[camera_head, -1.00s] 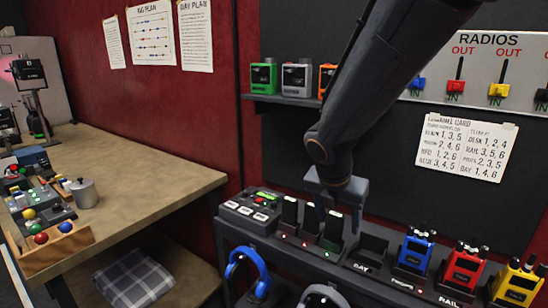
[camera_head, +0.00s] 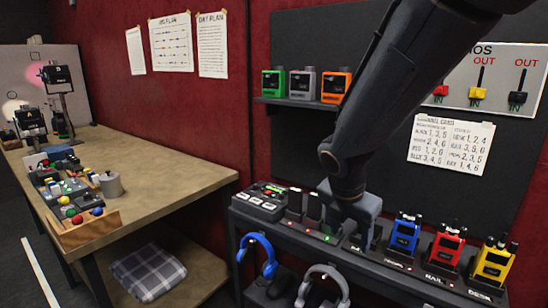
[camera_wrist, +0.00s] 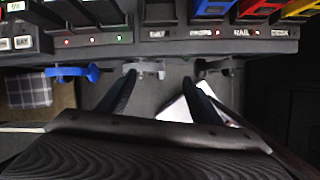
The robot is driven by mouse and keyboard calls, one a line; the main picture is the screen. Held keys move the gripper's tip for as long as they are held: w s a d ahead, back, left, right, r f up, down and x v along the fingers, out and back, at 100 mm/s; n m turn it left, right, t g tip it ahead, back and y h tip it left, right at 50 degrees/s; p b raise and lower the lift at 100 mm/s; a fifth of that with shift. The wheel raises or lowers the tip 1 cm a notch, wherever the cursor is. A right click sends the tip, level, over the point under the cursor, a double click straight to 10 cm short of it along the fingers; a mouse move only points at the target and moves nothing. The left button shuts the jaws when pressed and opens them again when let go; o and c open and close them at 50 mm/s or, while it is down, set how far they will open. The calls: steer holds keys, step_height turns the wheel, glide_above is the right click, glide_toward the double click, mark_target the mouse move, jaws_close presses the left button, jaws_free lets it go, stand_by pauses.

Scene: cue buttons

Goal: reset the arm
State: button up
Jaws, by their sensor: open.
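My gripper (camera_head: 352,222) hangs from my dark arm near the front of the charging shelf (camera_head: 300,236) in the head view. It hides part of the charger row there. In the wrist view the two dark fingers of my gripper (camera_wrist: 160,80) are spread apart, with nothing held between them. The grey headset (camera_wrist: 144,68) shows just beyond the fingertips, hanging at the shelf's front edge. It also shows in the head view (camera_head: 324,272). I cannot tell the exact gap between the fingers and the shelf.
Blue (camera_head: 405,234), red (camera_head: 446,252) and yellow (camera_head: 493,262) radios stand at the right of the shelf. A button box (camera_head: 262,201) sits at its left end. A blue headset (camera_head: 270,257) hangs below. A wooden desk (camera_head: 190,182) stands left. Green, grey and orange radios occupy the wall shelf.

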steer(key=s+f+m+g+y, duration=0.1)
steer(key=s+f+m, duration=0.2)
steer(key=m, duration=1)
steer(key=s+d+f+m+g+y, duration=0.1)
steer(key=s+f+m, duration=0.2)
steer(key=s+m, duration=0.7)
steer(key=m, duration=0.3)
steer(key=shift+s+d+f+m, duration=0.15)
steer(key=shift+s+d+m, duration=0.05)
steer(key=shift+s+m, duration=0.1)
